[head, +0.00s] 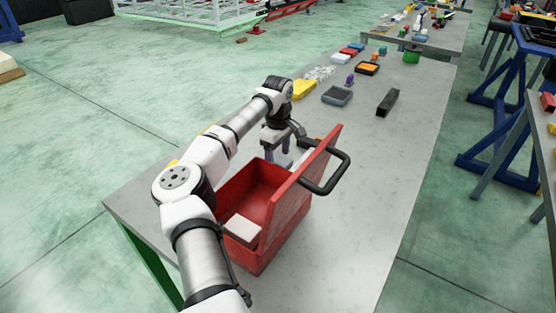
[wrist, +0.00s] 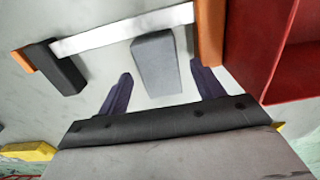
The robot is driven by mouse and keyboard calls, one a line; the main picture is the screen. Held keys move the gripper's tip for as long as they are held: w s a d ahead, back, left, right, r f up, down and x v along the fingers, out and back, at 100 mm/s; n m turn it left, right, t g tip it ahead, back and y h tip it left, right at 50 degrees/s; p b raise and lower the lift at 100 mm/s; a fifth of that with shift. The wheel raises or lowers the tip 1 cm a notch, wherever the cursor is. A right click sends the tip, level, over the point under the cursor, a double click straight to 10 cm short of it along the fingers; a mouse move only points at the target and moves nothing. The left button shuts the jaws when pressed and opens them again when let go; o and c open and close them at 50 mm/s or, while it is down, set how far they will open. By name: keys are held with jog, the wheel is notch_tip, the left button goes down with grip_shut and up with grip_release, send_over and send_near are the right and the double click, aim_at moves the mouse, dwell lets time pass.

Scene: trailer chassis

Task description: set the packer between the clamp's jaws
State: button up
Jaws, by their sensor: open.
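The packer is a plain grey block (wrist: 157,65) in the wrist view. It lies beside the clamp's pale bar (wrist: 120,30), between a dark jaw (wrist: 57,70) on the left and an orange end piece (wrist: 210,35) on the right. A wide gap separates it from the dark jaw; its gap on the right is narrower. My gripper (wrist: 161,70) is open, with one finger on either side of the block; I see no contact. In the head view my gripper (head: 276,155) is low over the table behind the red box's lid, which hides most of the clamp and packer.
A red box (head: 262,225) with its lid (head: 300,180) raised stands close to my gripper, a pale block (head: 243,228) inside. Further along the table (head: 355,190) are a yellow piece (head: 304,89), a grey tray (head: 337,96) and a dark bar (head: 388,103). The table's right side is clear.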

aim_at(278, 159)
notch_tip(278, 159, up, 10)
jog(key=b, duration=0.2)
